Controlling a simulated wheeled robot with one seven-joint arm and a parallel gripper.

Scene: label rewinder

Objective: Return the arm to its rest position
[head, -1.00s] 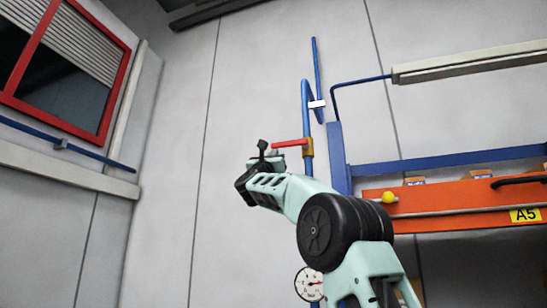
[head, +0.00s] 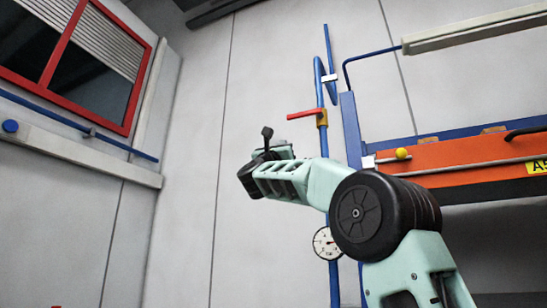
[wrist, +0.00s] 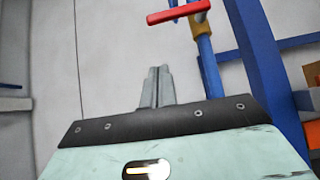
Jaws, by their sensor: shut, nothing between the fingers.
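My arm is raised in the head view, its pale green links bent at a black round joint. My gripper (wrist: 157,86) shows in the wrist view with its two grey fingers together and nothing between them. It points toward the pale wall. In the head view the hand end of the arm is left of the blue pipe, and the fingers are hard to make out there. No object is held.
A blue pipe (head: 334,175) with a red valve handle (head: 304,114) and a round gauge (head: 327,243) stands behind the arm. An orange shelf beam (head: 470,156) on a blue frame (head: 351,130) is at right. A red-framed window (head: 71,60) is upper left. Bare wall lies between.

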